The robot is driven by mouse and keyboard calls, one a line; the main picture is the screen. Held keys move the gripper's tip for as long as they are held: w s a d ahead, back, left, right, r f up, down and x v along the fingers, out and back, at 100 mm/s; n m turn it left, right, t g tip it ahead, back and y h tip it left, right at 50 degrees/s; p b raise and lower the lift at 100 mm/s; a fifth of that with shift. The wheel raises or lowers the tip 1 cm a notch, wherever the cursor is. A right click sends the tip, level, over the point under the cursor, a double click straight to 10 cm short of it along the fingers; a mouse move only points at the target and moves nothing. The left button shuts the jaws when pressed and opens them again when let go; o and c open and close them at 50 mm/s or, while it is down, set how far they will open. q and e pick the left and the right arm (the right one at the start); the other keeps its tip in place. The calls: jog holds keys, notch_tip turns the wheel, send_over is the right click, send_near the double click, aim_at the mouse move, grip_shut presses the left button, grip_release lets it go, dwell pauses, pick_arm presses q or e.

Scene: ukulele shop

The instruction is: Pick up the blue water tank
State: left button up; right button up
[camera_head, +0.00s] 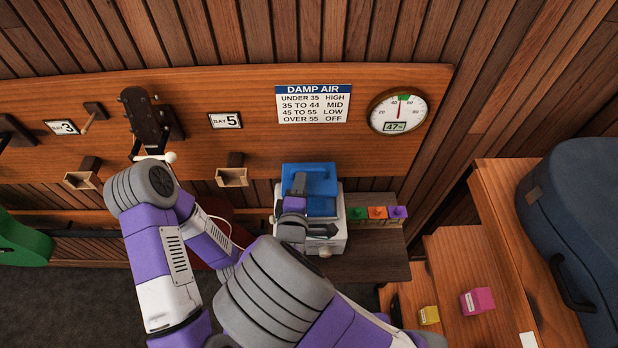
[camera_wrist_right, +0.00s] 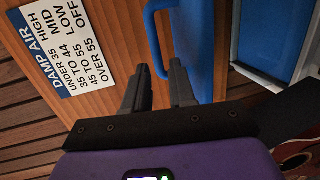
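The blue water tank (camera_head: 322,172) sits on top of a white box-shaped unit (camera_head: 336,240) on a wooden shelf by the wall. My right gripper (camera_head: 299,183) is over the tank's left front part. In the right wrist view its two fingers (camera_wrist_right: 160,68) are apart, with the bar of the blue tank's handle (camera_wrist_right: 154,42) lying between their tips. A gap shows, so the fingers do not look closed on it. My left arm bends at the left of the head view; its gripper is hidden or out of view.
Green, orange and purple blocks (camera_head: 377,213) stand in a row right of the unit. A yellow box (camera_head: 429,315) and pink box (camera_head: 477,301) lie on wooden steps, beside a large blue case (camera_head: 577,225). A dial (camera_head: 398,112) and sign (camera_head: 313,104) hang above.

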aim_at(306, 170)
jog(key=shift+w+d, duration=0.2)
jog(key=shift+d, duration=0.05)
jog(key=b+x, duration=0.2)
jog(key=x, duration=0.3)
jog(key=shift+d+f, duration=0.1)
jog(key=shift+d, duration=0.1)
jog(key=shift+w+b, duration=0.15)
jog(key=shift+b, duration=0.15)
pick_arm(q)
jog(key=shift+s+f, duration=0.35)
jog(key=shift+f, duration=0.2)
jog(key=shift+s+f, duration=0.3)
jog(key=shift+f, duration=0.25)
pick_arm(e)
jog(key=shift+c, duration=0.5)
grip_shut()
